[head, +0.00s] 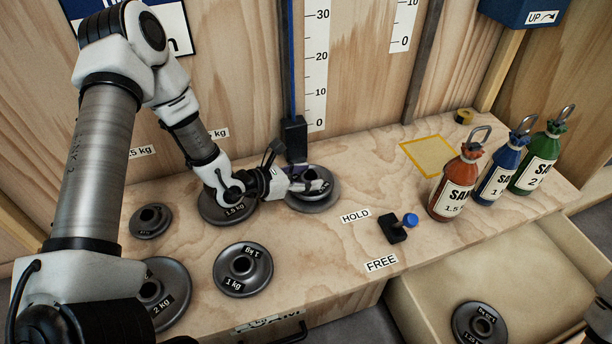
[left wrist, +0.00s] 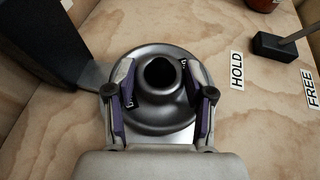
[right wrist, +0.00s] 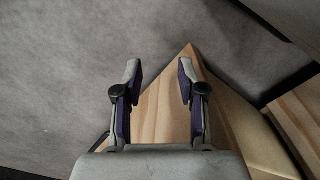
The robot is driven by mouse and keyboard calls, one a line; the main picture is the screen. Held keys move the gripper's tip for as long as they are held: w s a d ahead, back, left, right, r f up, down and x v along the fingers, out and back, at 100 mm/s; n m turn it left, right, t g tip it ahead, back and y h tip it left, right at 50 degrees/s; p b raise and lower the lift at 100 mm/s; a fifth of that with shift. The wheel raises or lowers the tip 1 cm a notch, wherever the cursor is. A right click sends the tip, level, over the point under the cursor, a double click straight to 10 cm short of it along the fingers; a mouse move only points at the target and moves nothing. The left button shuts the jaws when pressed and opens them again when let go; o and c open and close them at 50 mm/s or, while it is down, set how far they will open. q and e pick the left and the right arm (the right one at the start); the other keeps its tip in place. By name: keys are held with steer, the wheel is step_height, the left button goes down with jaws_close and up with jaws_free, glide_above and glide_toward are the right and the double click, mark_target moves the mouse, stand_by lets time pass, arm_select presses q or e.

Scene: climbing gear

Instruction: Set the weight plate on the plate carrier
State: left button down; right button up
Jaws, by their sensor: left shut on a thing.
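A dark grey weight plate with a raised hub (head: 322,196) is at the foot of the ruled board; it also shows in the left wrist view (left wrist: 160,112). My left gripper (head: 306,182) is shut on its hub, one finger on each side. The plate carrier, a black block (head: 294,138) on the upright rail, is just behind the plate. In the left wrist view its grey metal tongue (left wrist: 94,75) runs toward the plate and under its edge. I cannot tell whether the plate rests on it. My right gripper (right wrist: 157,75) is open and empty, away from the plates.
Other plates lie on the bench: a small one (head: 150,221), a 1.5 kg (head: 214,212), a 1 kg (head: 243,283) and a 2 kg (head: 172,275). A blue-knobbed lever (head: 397,229) stands between HOLD and FREE. An open drawer (head: 540,262) holds another plate (head: 480,324).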

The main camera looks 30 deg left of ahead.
arm_select(q)
steer(key=shift+f+b, duration=0.45)
steer(key=shift+f, duration=0.15)
stand_by(0.5)
steer(key=c, duration=0.7)
jaws_free()
steer(key=shift+s+a+r+p, duration=0.1)
steer(key=shift+s+r+p, duration=0.1)
steer(key=shift+p, duration=0.2)
steer(key=p+v, duration=0.5)
steer(key=shift+s+a+r, duration=0.1)
steer(key=shift+s+r, duration=0.05)
steer(key=shift+r, duration=0.15)
steer(key=p+v, duration=0.4)
steer(key=shift+s+a+p, duration=0.2)
steer(key=shift+s+p, duration=0.05)
steer(key=shift+p, duration=0.2)
steer(key=shift+s, duration=0.2)
steer(key=shift+f, duration=0.1)
